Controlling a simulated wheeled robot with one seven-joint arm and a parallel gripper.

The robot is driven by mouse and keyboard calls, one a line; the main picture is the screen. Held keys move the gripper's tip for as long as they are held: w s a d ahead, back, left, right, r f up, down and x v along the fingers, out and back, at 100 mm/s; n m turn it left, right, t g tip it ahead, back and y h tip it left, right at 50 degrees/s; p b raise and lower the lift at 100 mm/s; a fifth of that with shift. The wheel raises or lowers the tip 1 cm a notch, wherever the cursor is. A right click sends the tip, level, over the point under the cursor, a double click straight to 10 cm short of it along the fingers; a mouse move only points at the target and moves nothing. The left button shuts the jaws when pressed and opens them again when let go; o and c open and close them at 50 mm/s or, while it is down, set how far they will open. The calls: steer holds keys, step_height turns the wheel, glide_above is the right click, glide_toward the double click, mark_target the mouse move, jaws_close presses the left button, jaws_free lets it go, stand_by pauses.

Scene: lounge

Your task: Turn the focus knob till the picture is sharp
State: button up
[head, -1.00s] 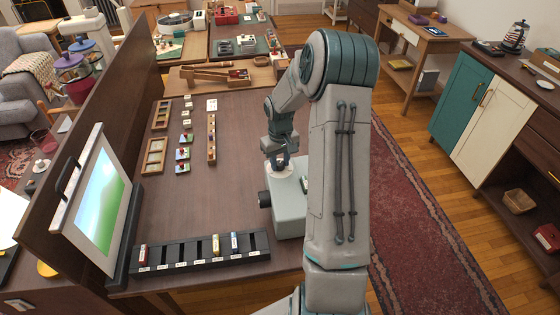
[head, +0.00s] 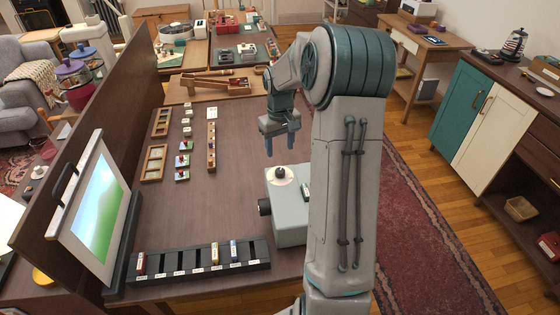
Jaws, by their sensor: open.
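The projector (head: 288,222) is a pale grey-green box on the table, partly hidden behind my arm, with a dark lens (head: 264,207) on its left side. The focus knob (head: 281,173) sits on its top on a light round dial. The screen (head: 99,202) at the left shows a blurry picture of green ground and pale blue sky. My gripper (head: 282,146) is open, pointing down with its two fingers apart. It is above and behind the knob, apart from it, and holds nothing.
A black slotted rack (head: 196,262) with several small labelled cartridges lies along the table's front. Wooden trays (head: 154,162) and small blocks lie at the left middle. The table (head: 215,205) is bare between the rack and the trays.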

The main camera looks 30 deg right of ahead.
steer(key=shift+r, duration=2.15)
steer(key=s+a+r+t+h, duration=0.1)
steer(key=s+a+r, duration=0.5)
steer(key=s+a, duration=0.35)
steer(key=s+a+t, duration=0.1)
steer(key=s+a, duration=0.2)
steer(key=s, duration=0.5)
steer(key=s+a+t+y, duration=0.1)
steer(key=s+a, duration=0.2)
steer(key=s, duration=0.5)
steer(key=shift+s+a+f, duration=0.15)
steer(key=shift+a+f, duration=0.1)
steer(key=shift+f, duration=0.05)
